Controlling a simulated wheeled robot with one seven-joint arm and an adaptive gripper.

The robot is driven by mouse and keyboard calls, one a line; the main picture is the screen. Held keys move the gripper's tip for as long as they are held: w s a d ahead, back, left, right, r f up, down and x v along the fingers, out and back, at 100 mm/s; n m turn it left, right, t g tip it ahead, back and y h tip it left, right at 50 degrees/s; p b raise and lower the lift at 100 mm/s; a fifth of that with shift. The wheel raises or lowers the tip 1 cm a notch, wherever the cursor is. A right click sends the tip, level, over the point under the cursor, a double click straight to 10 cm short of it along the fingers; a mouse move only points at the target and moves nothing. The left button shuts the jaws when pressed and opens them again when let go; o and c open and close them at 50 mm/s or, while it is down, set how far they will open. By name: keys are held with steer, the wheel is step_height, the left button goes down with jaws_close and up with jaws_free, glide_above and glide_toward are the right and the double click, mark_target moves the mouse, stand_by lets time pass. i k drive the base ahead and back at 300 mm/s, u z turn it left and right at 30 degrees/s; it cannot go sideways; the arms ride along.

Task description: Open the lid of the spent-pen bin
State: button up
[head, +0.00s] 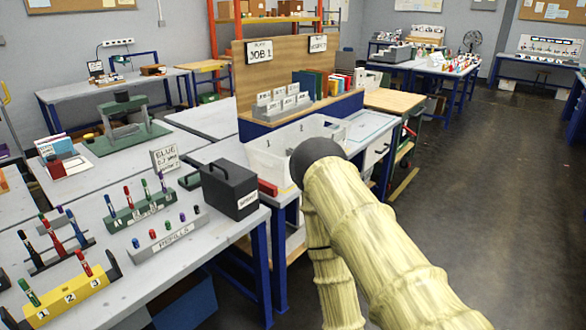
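A dark box with a handle on top (230,188) stands at the right end of the pen table, left of centre in the head view. It has a white label on its front, too small to read for certain; it looks like the spent-pen bin. Its lid looks shut. My arm, in a pale yellow sleeve, rises at the lower centre, bends at a dark joint, and comes back down right of the box. My gripper is not in view, and no part of my arm in view touches the box.
Pen stands with coloured pens (139,216) and a refill rack (168,238) are left of the box. A small sign (165,157) stands behind it. White trays (270,160) sit on the bench behind my arm. Open floor (480,200) lies to the right.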

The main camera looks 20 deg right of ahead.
mark_target(232, 175)
steer(key=z, duration=0.7)
steer(key=i, duration=0.4)
steer(key=u, duration=0.7)
